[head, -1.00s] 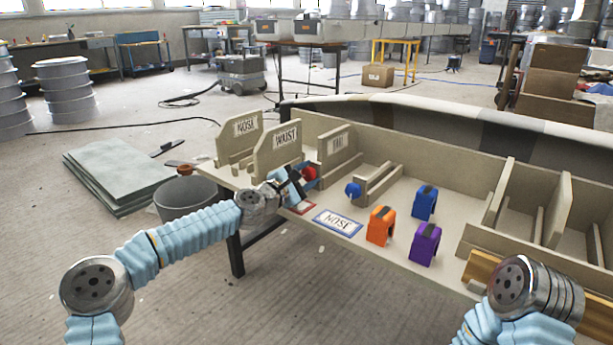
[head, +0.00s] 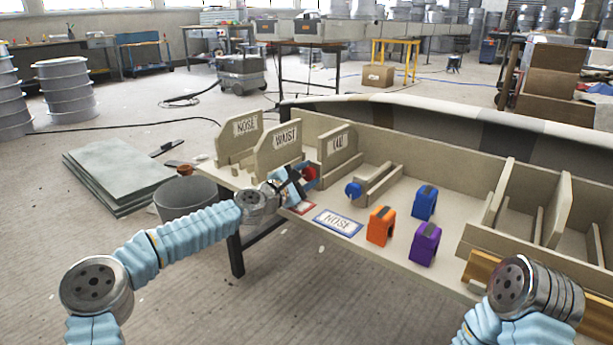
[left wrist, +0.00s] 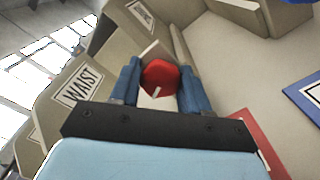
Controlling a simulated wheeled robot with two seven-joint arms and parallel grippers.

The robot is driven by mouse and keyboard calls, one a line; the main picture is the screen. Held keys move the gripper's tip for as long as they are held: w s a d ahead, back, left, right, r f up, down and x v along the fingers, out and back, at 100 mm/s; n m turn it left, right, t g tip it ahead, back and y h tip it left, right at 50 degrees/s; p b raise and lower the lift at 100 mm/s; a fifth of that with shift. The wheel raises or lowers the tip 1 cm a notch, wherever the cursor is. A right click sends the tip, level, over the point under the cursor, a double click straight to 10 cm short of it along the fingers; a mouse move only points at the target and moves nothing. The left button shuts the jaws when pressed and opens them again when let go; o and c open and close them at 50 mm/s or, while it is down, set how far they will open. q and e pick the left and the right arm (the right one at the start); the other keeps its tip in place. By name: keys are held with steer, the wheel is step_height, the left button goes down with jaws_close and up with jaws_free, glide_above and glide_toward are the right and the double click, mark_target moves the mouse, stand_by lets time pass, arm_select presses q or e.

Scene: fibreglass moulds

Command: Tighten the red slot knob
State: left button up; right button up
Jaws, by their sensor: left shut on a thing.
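The red slot knob (head: 310,172) is at the front of the slot holding the third panel (head: 338,155), at the bench's left part. In the left wrist view the red knob (left wrist: 160,76) is faceted, with a pale mark on its lower face. My left gripper (head: 307,177) is shut on it, with a blue finger on each side. The fingers partly hide the knob in the head view. A blue knob (head: 353,190) sits at the empty slot to the right. My right arm shows at the lower right, but its gripper is out of view.
Panels labelled NOSE (head: 240,138) and WAIST (head: 275,150) stand left of the knob. A blue-bordered NOSE card (head: 338,222) lies on the bench (head: 340,250). Orange (head: 381,226), blue (head: 424,203) and purple (head: 425,244) blocks stand to the right. A grey bucket (head: 186,198) is below left.

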arm_select(q)
steer(key=shift+s+d, duration=0.2)
steer(key=shift+d, duration=0.2)
steer(key=o, duration=0.9)
steer(key=shift+o, duration=0.6)
steer(key=shift+a, duration=0.2)
steer(key=shift+s+a, duration=0.1)
steer(key=shift+a, duration=0.15)
steer(key=v, duration=1.3)
steer(key=shift+s, duration=0.2)
